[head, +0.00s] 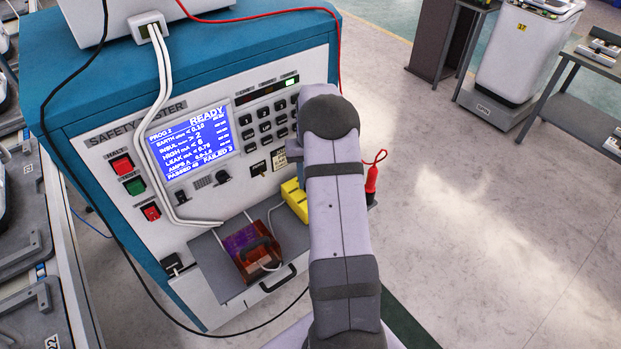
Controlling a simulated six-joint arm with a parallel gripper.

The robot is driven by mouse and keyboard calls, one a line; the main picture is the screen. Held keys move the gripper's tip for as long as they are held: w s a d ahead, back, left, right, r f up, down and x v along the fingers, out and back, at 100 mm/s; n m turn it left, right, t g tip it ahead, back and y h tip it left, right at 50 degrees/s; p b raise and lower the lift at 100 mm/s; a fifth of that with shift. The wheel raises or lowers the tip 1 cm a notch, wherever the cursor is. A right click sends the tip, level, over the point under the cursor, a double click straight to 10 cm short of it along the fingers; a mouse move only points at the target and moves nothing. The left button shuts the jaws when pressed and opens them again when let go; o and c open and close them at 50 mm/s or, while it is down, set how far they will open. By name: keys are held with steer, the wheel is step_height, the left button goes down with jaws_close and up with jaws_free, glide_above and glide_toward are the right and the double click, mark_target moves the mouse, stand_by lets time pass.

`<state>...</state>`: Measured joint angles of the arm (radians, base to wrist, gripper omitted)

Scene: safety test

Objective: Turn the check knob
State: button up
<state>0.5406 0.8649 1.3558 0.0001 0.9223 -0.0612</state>
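The safety tester, a blue cabinet with a pale front panel (105,165), stands at the left. Its lit blue screen (195,140) reads READY. A round black knob (223,177) is below the screen's right end, and a smaller dark control (181,196) is below its left part. I cannot read a label that tells which is the check knob. My arm rises in front of the panel's right part and hides some of it. My gripper is not seen; the arm hides whatever is behind its upper end.
A shelf (215,275) juts from the tester, bearing a reddish-brown open box (254,262). A yellow block (294,200) is beside my arm, and a red probe (371,180) hangs at its right. Cables drape over the panel.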

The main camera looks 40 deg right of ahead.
steer(key=shift+w+r, duration=0.1)
stand_by(0.3)
steer(key=o, duration=1.1)
steer(key=shift+r+b, duration=1)
steer(key=shift+r, duration=2.65)
